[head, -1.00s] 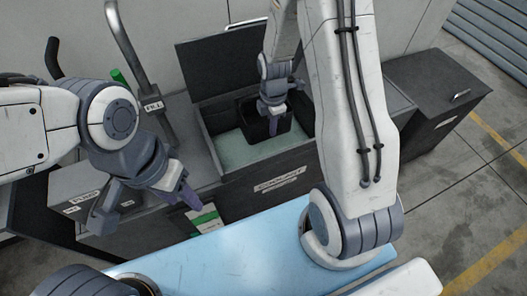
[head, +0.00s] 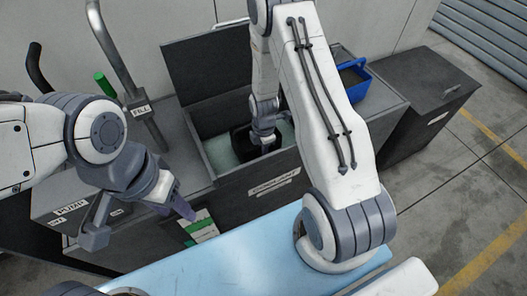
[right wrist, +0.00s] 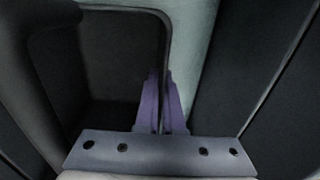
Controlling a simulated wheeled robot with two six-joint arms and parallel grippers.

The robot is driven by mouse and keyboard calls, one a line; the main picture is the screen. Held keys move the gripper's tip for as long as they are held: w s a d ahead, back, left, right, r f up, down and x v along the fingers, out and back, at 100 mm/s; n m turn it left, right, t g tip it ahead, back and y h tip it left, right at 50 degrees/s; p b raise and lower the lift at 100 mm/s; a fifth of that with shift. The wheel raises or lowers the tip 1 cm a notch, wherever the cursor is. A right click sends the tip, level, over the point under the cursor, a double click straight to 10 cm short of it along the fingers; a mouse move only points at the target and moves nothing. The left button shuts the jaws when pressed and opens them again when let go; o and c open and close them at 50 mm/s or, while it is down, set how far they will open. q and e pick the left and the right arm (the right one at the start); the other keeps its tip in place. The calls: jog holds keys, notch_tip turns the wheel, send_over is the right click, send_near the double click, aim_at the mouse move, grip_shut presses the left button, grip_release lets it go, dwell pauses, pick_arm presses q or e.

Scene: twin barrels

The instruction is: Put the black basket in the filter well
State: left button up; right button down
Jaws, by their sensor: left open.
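The black basket (head: 240,139) is inside the open filter well (head: 219,160), a dark-walled box with a pale green interior and a raised lid. It looks roughly upright; I cannot tell whether it rests on the well's floor. My right gripper (right wrist: 165,100) is shut on the basket's rim, which runs between its purple fingers in the right wrist view. The basket's dark inside (right wrist: 120,60) shows there on the left. In the head view my right arm hides part of the basket. My left gripper (head: 182,209) is open and empty, in front of the machine's front face.
A blue bin (head: 358,88) stands on the machine top right of the well, partly behind my right arm. A bent metal pipe (head: 122,60) and a green-handled part (head: 104,83) are at left. A dark cabinet (head: 422,90) stands at right.

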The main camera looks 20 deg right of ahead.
jog(key=shift+f, duration=0.1)
jog(key=c, duration=1)
grip_release()
jog(key=shift+c, duration=0.2)
